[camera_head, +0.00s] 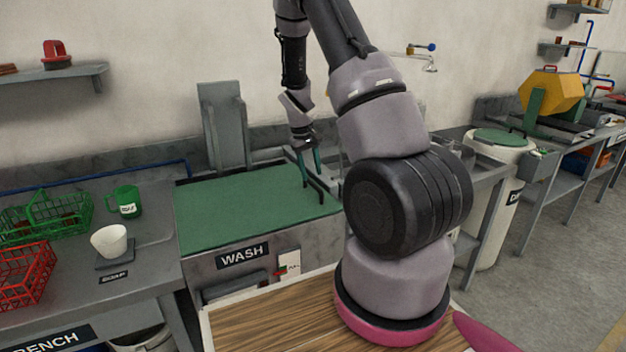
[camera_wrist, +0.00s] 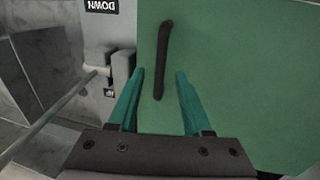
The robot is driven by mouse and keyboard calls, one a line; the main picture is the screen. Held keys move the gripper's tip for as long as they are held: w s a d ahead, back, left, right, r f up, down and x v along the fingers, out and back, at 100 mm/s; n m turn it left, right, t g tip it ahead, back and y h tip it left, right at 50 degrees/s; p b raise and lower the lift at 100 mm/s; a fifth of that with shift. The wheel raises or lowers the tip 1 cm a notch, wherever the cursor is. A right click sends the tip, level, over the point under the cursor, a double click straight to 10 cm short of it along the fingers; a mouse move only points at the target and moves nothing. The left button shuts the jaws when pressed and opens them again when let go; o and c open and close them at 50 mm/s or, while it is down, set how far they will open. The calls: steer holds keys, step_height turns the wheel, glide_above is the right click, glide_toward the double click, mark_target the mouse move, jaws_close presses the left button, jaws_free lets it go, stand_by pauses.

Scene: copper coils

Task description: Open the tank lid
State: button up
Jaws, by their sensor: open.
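The tank lid (camera_head: 235,208) is a flat green panel lying shut over the tank marked WASH. A dark bar handle (camera_head: 322,192) sits near its right end. In the wrist view the lid (camera_wrist: 245,90) fills the right side, and the handle (camera_wrist: 164,45) runs away from me. My gripper (camera_head: 311,177) is at the lid's right end, pointing down, with its teal fingers open. In the wrist view the near end of the handle lies between the fingertips (camera_wrist: 160,74). I cannot tell whether either finger touches it.
Left of the tank is a bench with a red basket (camera_head: 22,275), green basket (camera_head: 45,212), green mug (camera_head: 126,201) and white cup (camera_head: 109,241). A grey upright panel (camera_head: 225,125) stands behind the lid. In the wrist view a grey bracket with a rod (camera_wrist: 97,70) sits beside the lid.

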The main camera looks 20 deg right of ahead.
mark_target(313, 184)
steer(key=shift+d+f, duration=0.15)
steer(key=shift+f, duration=0.7)
steer(key=shift+d+f, duration=0.15)
steer(key=shift+f, duration=0.7)
jaws_close()
